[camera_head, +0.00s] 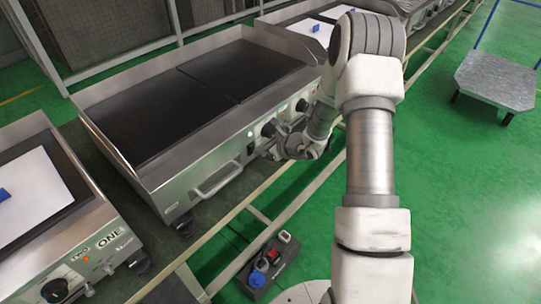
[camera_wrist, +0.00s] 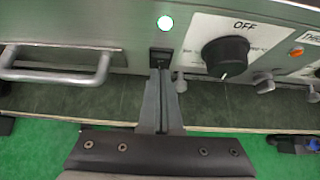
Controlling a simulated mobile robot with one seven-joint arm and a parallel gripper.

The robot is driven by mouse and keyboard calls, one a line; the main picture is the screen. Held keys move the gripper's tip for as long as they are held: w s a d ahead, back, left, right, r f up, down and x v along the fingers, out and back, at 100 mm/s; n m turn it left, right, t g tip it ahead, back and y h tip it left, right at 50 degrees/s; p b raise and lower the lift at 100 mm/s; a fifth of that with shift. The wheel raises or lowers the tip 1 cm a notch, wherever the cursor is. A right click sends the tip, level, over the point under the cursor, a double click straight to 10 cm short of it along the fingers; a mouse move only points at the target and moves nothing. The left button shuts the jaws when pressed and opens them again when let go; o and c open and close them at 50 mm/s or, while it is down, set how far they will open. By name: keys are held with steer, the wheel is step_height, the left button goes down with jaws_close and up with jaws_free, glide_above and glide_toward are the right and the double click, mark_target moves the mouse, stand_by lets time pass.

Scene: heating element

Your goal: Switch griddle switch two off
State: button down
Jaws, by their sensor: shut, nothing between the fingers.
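The griddle (camera_head: 190,95) has a dark flat plate and a steel front panel. On that panel a small black rocker switch (camera_wrist: 160,56) sits below a lit green lamp (camera_wrist: 165,23); the switch also shows in the head view (camera_head: 251,149). My gripper (camera_wrist: 160,74) is shut and empty, its fingertips at the lower edge of the switch. The fingers hide part of it; I cannot tell whether they touch it. In the head view my gripper (camera_head: 266,152) is at the panel's front, right of the switch.
A black knob (camera_wrist: 226,57) marked OFF is right of the switch. A bar handle (camera_wrist: 55,68) is on the left. An orange lamp (camera_wrist: 297,51) is at the far right. Another heating unit (camera_head: 70,245) stands at lower left. The green floor in front is mostly open.

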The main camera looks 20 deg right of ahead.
steer(key=shift+w+a, duration=0.2)
steer(key=shift+w, duration=0.05)
steer(key=shift+w+a+r+b, duration=0.15)
steer(key=shift+w+a+b, duration=0.05)
steer(key=shift+w+b, duration=0.15)
steer(key=shift+r, duration=0.2)
steer(key=shift+r+p, duration=0.5)
steer(key=shift+r, duration=0.15)
steer(key=shift+s+d, duration=0.1)
